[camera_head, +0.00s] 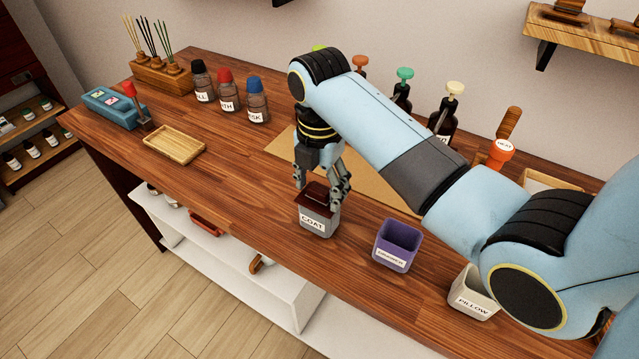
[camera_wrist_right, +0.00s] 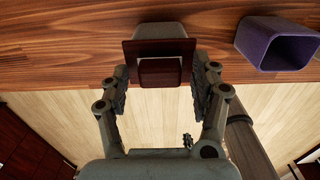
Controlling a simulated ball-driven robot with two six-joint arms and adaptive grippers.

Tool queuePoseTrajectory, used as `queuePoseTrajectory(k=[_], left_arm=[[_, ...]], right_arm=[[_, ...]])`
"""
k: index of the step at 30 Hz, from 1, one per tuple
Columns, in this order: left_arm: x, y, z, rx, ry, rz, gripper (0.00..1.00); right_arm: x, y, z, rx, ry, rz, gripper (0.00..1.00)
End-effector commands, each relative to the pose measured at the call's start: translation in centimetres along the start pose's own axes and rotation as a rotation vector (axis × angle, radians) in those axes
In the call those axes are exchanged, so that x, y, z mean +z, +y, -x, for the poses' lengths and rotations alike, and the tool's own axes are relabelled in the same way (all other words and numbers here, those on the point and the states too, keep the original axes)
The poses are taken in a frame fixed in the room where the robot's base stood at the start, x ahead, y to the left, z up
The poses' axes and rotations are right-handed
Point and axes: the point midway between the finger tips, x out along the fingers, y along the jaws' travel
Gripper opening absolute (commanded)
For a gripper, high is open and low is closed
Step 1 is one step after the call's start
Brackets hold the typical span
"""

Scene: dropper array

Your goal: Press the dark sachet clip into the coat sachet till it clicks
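The coat sachet (camera_head: 318,224) is a grey cup with a COAT label, standing near the table's front edge. The dark red-brown sachet clip (camera_head: 318,194) lies across its top; how deep it sits cannot be told. In the right wrist view, the clip (camera_wrist_right: 160,72) shows a flat plate with a raised block, and part of the pale sachet (camera_wrist_right: 160,29) behind it. My right gripper (camera_head: 321,184) is over the clip, fingers apart on either side of the block, with gaps visible in the right wrist view (camera_wrist_right: 160,85). My left gripper is not in view.
A purple cup (camera_head: 397,247) and a white PILLOW cup (camera_head: 472,292) stand to the right. A wooden tray (camera_head: 174,145) and labelled jars (camera_head: 228,91) are to the left. Pump bottles (camera_head: 443,122) stand behind my right arm. The table's front edge is close to the sachet.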

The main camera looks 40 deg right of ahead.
Motion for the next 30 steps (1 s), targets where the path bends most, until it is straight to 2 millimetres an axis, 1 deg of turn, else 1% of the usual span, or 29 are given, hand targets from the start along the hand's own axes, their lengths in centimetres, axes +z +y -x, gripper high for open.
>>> queuePoseTrajectory(k=[7, 10, 13, 18, 21, 25, 30], left_arm=[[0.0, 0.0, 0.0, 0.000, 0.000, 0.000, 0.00], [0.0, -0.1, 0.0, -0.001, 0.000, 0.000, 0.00], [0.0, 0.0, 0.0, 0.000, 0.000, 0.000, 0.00], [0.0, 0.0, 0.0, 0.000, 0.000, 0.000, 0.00], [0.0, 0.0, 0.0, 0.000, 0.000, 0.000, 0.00], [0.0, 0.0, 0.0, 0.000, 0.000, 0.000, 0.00], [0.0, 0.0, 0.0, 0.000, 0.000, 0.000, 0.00]], right_arm=[[0.0, 0.0, 0.0, 0.000, 0.000, 0.000, 0.68], [0.0, 0.0, 0.5, 0.001, -0.001, 0.000, 0.68], [0.1, 0.1, 1.9, 0.003, -0.002, 0.000, 0.68], [0.1, 0.1, 5.0, 0.004, -0.003, 0.000, 0.68], [0.1, 0.1, 6.4, 0.002, -0.002, 0.000, 0.68], [0.0, 0.0, 7.3, 0.000, -0.001, 0.000, 0.68], [0.0, 0.0, 7.5, -0.001, 0.000, 0.000, 0.68]])
